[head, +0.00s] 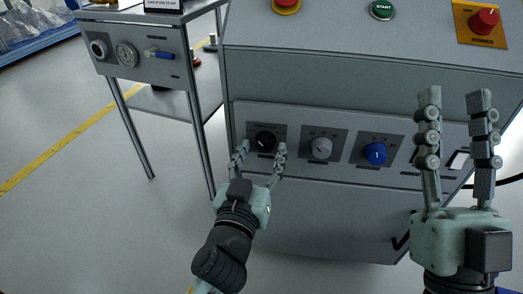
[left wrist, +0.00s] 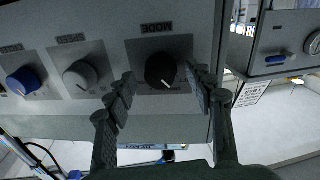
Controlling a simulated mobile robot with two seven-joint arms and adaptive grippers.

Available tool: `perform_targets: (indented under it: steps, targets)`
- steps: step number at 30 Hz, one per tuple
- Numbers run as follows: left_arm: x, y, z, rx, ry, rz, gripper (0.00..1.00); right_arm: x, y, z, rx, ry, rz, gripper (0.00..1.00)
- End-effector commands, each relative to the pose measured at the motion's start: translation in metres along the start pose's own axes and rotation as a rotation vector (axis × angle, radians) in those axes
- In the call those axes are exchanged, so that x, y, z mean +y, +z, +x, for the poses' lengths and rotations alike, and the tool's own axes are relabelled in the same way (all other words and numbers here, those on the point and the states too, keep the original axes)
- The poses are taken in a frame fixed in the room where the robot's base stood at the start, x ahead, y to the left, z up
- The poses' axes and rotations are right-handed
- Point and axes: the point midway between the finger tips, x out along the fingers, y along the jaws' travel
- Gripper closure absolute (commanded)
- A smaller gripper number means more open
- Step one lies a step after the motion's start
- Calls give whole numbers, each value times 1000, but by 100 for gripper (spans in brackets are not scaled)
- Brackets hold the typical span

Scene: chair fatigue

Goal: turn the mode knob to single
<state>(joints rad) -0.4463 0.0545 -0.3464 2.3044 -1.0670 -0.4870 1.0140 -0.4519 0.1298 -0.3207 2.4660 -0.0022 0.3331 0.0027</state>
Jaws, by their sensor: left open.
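The black mode knob (head: 265,140) is at the left end of the grey cabinet's lower front panel. In the left wrist view the knob (left wrist: 161,70) appears upside down, beside an inverted MODE label (left wrist: 156,28). Its white pointer line shows, but the position words are too small to read. My left gripper (head: 261,152) is open, its fingertips on either side of the knob with gaps visible in the left wrist view (left wrist: 163,80). I cannot tell whether the tips reach past its face. My right gripper (head: 455,98) is open and empty, in front of the panel's right part.
A grey knob (head: 322,148) and a blue knob (head: 375,154) sit to the right of the mode knob. A side table (head: 143,75) stands left.

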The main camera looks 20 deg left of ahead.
Motion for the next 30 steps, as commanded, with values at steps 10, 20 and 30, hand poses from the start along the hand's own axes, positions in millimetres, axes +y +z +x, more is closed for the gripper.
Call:
perform_targets:
  steps: [10,20,30]
  targets:
    - [0,0,0,0,0,0,72,0,0,0,1,0,0,60]
    - [0,-2,0,-3,-1,28,96,0,0,2,-10,0,0,60]
    - [0,-3,0,-29,-5,324,96,-7,42,-4,-303,-6,18,60]
